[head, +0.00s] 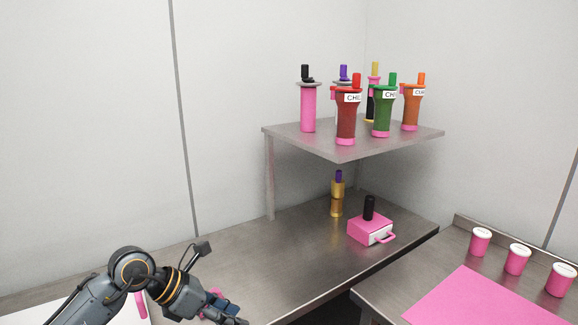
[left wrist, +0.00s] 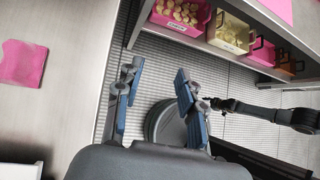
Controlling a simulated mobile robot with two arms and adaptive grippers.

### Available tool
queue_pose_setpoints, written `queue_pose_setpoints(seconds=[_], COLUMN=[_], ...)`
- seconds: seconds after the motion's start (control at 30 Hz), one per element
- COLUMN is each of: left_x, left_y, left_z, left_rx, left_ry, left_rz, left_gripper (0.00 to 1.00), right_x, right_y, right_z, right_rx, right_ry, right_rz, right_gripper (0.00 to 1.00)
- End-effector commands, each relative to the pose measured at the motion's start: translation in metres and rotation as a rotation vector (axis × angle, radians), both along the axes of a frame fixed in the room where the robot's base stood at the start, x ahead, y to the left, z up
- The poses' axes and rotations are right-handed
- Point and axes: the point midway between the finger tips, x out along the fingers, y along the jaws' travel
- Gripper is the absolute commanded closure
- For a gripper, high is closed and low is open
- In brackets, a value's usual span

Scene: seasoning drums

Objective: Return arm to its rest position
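My left arm comes in at the bottom left of the head view, over the front left of the steel counter. Its gripper (head: 222,308) is low at the bottom edge there, partly cut off. In the left wrist view the left gripper (left wrist: 157,98) has its two blue-padded fingers wide apart with nothing between them. Below it are the floor and a round grey part that seems to be my base. A dark arm, apparently my right one, enters that view from the right; its gripper end (left wrist: 218,104) is too small to read. The right arm is not in the head view.
Several seasoning drums stand on the raised shelf (head: 342,154). A gold bottle (head: 337,205) and a pink box (head: 366,229) stand on the counter (head: 285,262). Pink cups (head: 517,261) and a pink mat (head: 470,303) are at right. Bins (left wrist: 180,15) line a low shelf.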

Motion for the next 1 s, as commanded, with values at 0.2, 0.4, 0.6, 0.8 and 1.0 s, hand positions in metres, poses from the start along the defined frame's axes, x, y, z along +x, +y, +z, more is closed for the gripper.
queue_pose_setpoints(seconds=[0.2, 0.4, 0.6, 0.8, 1.0], left_x=[-0.020, -0.037, -0.024, -0.010, -0.047], left_y=[-0.064, -0.100, -0.055, 0.032, 0.098], left_z=[0.030, 0.095, 0.139, 0.095, -0.022], left_rx=[-0.372, -0.934, -1.515, -1.951, -2.153], left_ry=[0.016, 0.117, 0.322, 0.592, 0.896], left_rz=[0.019, 0.170, 0.523, 1.054, 1.750], left_gripper=[0.61, 0.61, 0.61, 0.61, 0.61], right_x=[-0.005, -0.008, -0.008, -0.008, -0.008], right_y=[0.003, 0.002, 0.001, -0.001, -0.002], right_z=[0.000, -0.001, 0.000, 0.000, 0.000], right_rx=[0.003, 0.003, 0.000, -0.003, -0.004], right_ry=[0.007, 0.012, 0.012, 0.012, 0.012], right_rz=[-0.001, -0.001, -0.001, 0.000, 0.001], right_gripper=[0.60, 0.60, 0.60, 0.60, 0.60])
